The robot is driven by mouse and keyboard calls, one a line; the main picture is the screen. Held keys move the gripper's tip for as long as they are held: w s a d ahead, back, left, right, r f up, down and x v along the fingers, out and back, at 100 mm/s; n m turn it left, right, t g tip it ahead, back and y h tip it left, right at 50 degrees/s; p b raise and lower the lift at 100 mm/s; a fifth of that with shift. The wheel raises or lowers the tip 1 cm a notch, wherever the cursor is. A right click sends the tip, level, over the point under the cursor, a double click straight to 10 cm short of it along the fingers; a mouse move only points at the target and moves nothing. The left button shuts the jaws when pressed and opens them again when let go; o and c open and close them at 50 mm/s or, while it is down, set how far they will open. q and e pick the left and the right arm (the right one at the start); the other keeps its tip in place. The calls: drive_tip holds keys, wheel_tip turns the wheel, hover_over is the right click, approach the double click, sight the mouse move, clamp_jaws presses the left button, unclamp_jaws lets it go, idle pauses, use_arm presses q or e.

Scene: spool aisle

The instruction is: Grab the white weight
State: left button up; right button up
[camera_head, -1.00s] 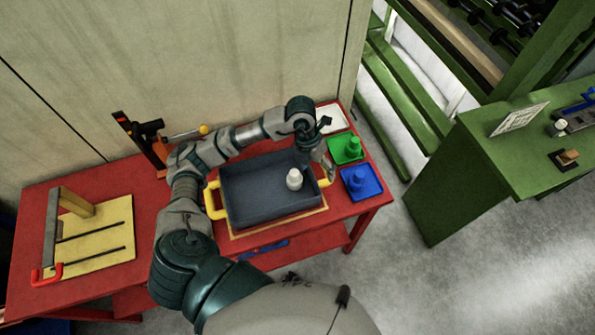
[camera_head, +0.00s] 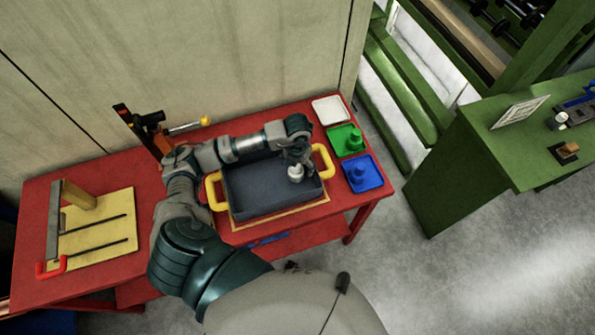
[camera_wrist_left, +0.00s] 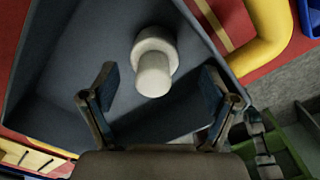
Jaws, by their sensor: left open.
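The white weight (camera_head: 295,173) stands in the dark grey tray (camera_head: 245,210), toward its right side. It has a wide round base and a narrower top, seen in the left wrist view (camera_wrist_left: 154,72). My left gripper (camera_head: 300,170) is over the tray right at the weight. In the left wrist view its open fingers (camera_wrist_left: 157,88) lie on either side of the weight's lower part in the picture, with gaps on both sides. I cannot tell how high the fingers are above the tray floor. My right gripper is not in view.
The tray has yellow handles (camera_head: 324,160) and sits on a red table (camera_head: 110,183). To its right are a white dish (camera_head: 329,110), a green dish with a green weight (camera_head: 347,140) and a blue dish with a blue weight (camera_head: 362,173). A clamp tool (camera_head: 150,130) stands behind left.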

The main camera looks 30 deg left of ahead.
sight(296, 171)
use_arm(q)
drive_tip(key=f, duration=0.2)
drive_tip(key=a+f, duration=0.1)
drive_tip(key=f, duration=0.1)
drive_tip(key=shift+a+f, duration=0.15)
drive_tip(key=shift+f, duration=0.05)
drive_tip(key=shift+d, duration=0.2)
drive_tip(key=shift+d+r, duration=0.15)
drive_tip(key=shift+d, duration=0.1)
drive_tip(key=c, duration=1.4)
drive_tip(key=shift+a, duration=0.1)
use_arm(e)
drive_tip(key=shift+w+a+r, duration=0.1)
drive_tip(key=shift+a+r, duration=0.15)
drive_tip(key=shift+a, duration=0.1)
